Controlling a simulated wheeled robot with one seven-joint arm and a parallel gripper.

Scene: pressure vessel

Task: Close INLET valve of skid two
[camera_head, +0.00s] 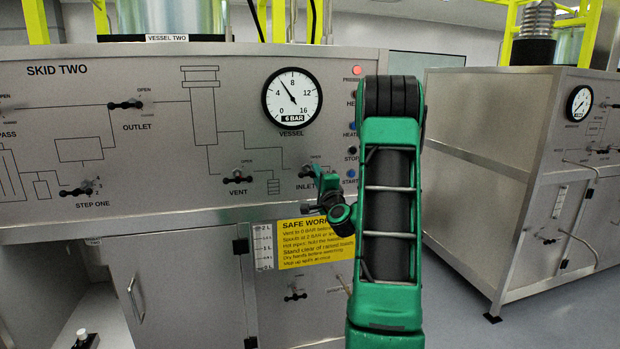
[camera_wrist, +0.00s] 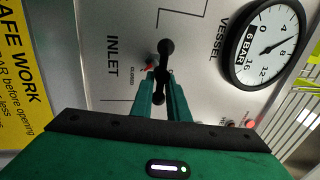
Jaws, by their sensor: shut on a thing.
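The INLET valve handle (camera_wrist: 163,66) is a black bar with a ball end on the panel of skid two (camera_head: 120,190). In the wrist view it runs nearly straight up the picture, which is roughly level along the panel. My green gripper (camera_wrist: 159,100) is shut on the lower part of this handle, and the ball end sticks out beyond the fingers. A small label that seems to read CLOSED stands beside it. In the head view my gripper (camera_head: 318,178) is at the INLET valve and hides most of its handle.
The VENT valve (camera_head: 237,179) is left of INLET. The vessel gauge (camera_head: 291,97) above reads about 6 bar. Buttons (camera_head: 352,127) run down the panel's right side, partly behind my arm. A yellow safe work sign (camera_head: 316,243) is below. Another skid (camera_head: 530,170) stands to the right.

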